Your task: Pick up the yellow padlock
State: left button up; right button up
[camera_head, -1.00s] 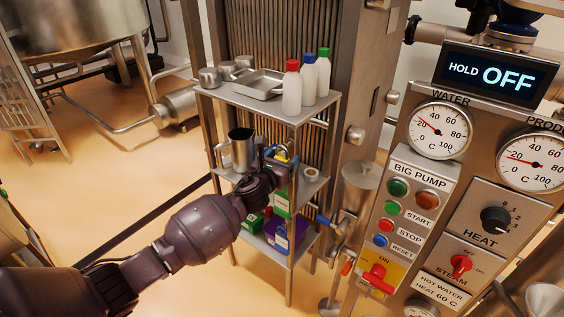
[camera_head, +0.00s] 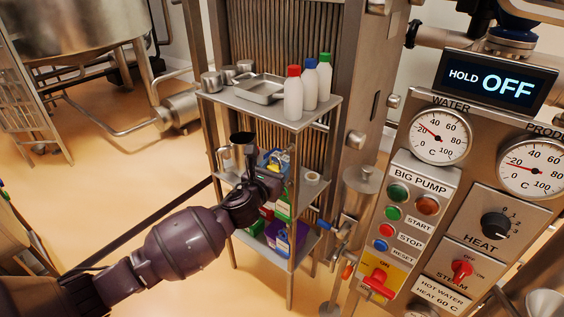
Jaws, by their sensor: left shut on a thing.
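The yellow padlock (camera_head: 285,165) shows small above the middle shelf of the metal rack, close to the right side of my left gripper. My left gripper (camera_head: 270,172) is at the middle shelf, with its arm coming in from the lower left. It is shut on the padlock, though the dark gripper body hides most of the contact. A blue item (camera_head: 269,158) shows right beside the padlock. I cannot tell whether the padlock touches the shelf. My right gripper is not in view.
A tape roll (camera_head: 312,178) lies to the right. The top shelf (camera_head: 245,105) holds bottles and a tray close above. A rack post (camera_head: 294,190) and the control panel (camera_head: 400,240) are on the right.

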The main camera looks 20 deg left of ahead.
pick_arm(q)
jog(key=s+a, duration=0.1)
jog(key=s, duration=1)
jog(key=shift+s+a, duration=0.2)
jog(key=shift+a, duration=0.15)
jog(key=shift+s+a, duration=0.1)
jog(key=shift+s, duration=0.55)
jog(key=shift+s+r, duration=0.2)
jog(key=shift+r, duration=0.1)
jog(key=shift+r+p, duration=0.15)
jog(key=shift+p, duration=0.25)
jog(key=shift+r+p, duration=0.2)
jog(key=shift+p, duration=0.1)
